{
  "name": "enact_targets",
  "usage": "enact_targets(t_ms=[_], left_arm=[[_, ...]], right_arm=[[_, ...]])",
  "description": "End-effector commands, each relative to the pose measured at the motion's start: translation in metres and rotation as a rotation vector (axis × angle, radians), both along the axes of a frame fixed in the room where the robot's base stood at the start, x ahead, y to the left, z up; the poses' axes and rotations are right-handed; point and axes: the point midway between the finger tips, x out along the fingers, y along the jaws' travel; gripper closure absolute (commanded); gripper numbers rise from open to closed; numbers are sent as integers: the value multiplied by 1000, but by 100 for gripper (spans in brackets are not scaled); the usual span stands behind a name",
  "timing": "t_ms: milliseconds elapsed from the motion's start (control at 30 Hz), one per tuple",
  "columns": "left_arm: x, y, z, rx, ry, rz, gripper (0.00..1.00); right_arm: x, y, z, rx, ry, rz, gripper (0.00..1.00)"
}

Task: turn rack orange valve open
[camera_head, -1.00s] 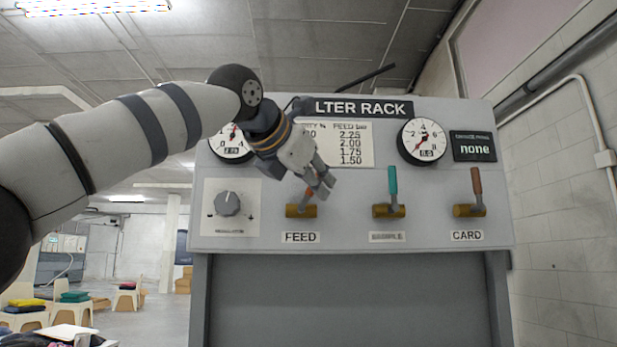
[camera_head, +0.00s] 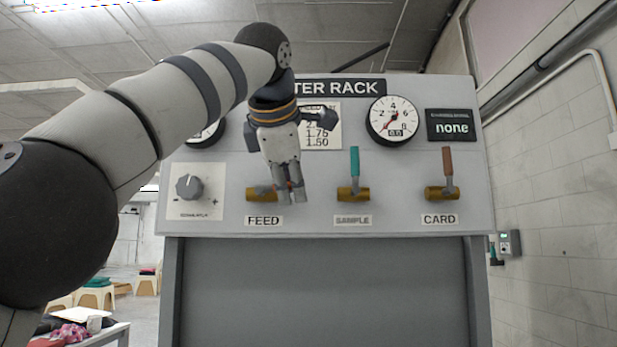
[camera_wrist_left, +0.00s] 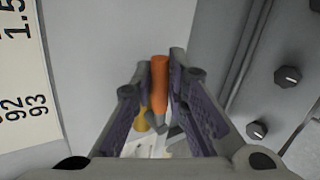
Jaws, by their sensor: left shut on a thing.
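The FEED valve has a brass body (camera_head: 259,194) on the lower left of the panel, above the FEED label (camera_head: 263,221). Its orange handle (camera_wrist_left: 159,84) stands between the fingers in the left wrist view, and is mostly hidden by them in the head view. My left gripper (camera_head: 290,196) points down over this valve and is shut on the orange handle. The left wrist view shows its two fingertips on either side of the handle. My right gripper is in no view.
Beside it are the SAMPLE valve with upright teal handle (camera_head: 355,161) and the CARD valve with upright brown-red handle (camera_head: 447,161). A regulator knob (camera_head: 189,187) is at left. The gauge (camera_head: 393,121) reads low, and a dark display (camera_head: 451,125) says "none".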

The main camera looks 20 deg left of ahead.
Motion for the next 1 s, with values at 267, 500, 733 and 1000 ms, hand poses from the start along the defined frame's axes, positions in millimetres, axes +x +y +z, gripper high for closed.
enact_targets(t_ms=[267,500,733,1000], left_arm=[[1,6,-8,131,39,-6,100],[1,8,-11,179,53,-6,100],[1,9,-12,190,57,-7,100],[1,9,-12,190,58,-4,79]], right_arm=[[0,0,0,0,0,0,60],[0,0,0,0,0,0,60],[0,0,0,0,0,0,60],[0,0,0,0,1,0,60]])
